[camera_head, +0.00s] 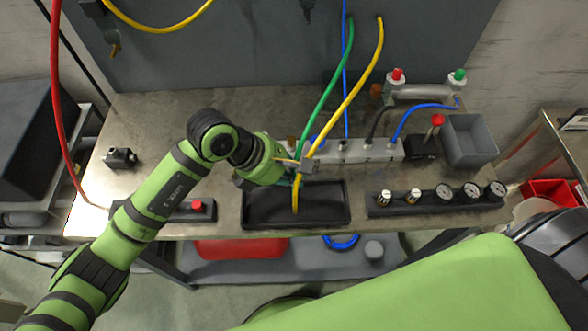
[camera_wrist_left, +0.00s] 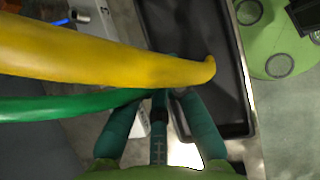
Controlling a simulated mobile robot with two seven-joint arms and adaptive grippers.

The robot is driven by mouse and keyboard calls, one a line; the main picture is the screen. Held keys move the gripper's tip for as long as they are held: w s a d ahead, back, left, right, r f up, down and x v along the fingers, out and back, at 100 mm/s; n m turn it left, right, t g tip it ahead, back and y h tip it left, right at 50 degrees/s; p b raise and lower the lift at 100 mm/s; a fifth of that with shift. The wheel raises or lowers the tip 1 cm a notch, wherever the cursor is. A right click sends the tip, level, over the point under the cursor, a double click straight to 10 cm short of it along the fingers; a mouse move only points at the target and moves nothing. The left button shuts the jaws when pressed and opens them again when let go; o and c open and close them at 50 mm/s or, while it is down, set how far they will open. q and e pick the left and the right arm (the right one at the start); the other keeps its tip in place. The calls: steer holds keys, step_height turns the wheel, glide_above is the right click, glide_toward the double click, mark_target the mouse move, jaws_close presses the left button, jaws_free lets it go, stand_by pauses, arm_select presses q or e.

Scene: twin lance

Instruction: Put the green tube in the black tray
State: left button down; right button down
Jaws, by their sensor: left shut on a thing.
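The green tube (camera_head: 327,87) hangs from above at the back wall and runs down to my left gripper (camera_head: 303,171). My left gripper is shut on the green tube near its lower end, beside the back edge of the black tray (camera_head: 335,222). In the left wrist view the green tube (camera_wrist_left: 60,107) runs in between the teal fingers (camera_wrist_left: 160,95), and the tray (camera_wrist_left: 222,95) lies below. The tube's tip is hidden by the fingers and the yellow tube. My right gripper is out of view.
A yellow tube (camera_head: 352,92) crosses in front of the green one, close to my left gripper, its end over the tray. A white socket block (camera_head: 355,152) stands behind. A gauge panel (camera_head: 430,202) is to the right, a grey bin (camera_head: 470,138) farther right.

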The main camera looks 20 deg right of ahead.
arm_select(q)
steer(key=shift+f, duration=0.1)
steer(key=shift+f, duration=0.15)
steer(key=c, duration=1.3)
jaws_free()
steer(key=shift+r, duration=0.3)
steer(key=shift+w+a+r+b, duration=0.1)
steer(key=shift+a+r+b, duration=0.05)
steer(key=shift+a+b, duration=0.15)
steer(key=b+v, duration=0.4)
steer(key=v, duration=0.7)
steer(key=shift+r, duration=0.2)
